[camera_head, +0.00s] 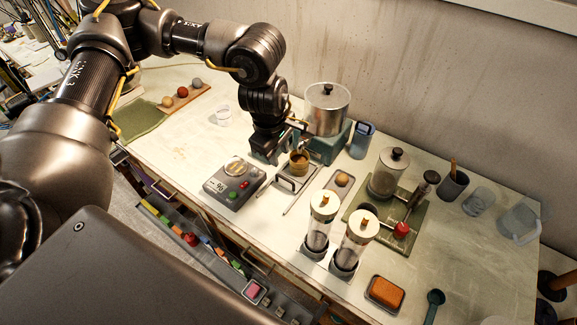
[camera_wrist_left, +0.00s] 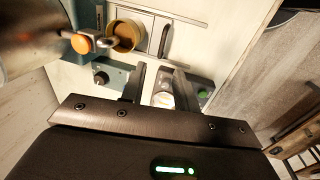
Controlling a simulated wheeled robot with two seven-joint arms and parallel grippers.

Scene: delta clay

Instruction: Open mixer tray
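The mixer (camera_head: 327,142) is a teal base carrying a steel pot (camera_head: 326,108) near the wall. A brown cup (camera_head: 299,163) stands in front of it, at the back of a pale tray-like plate with thin rails (camera_head: 290,184). My left gripper (camera_head: 272,154) points down just left of the cup. In the wrist view its two fingers (camera_wrist_left: 160,88) are apart with nothing between them. That view also shows the cup (camera_wrist_left: 124,36), the pot (camera_wrist_left: 30,40) and an orange knob (camera_wrist_left: 82,44) on a metal bracket at the teal base. My right gripper is not in view.
A grey scale (camera_head: 234,184) lies left of the tray. Two clear canisters (camera_head: 319,222) (camera_head: 354,242) stand in front right. A blue cup (camera_head: 362,140), a green mat (camera_head: 412,230) with a jar and an orange sponge (camera_head: 386,292) lie right. Bare tabletop shows at left.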

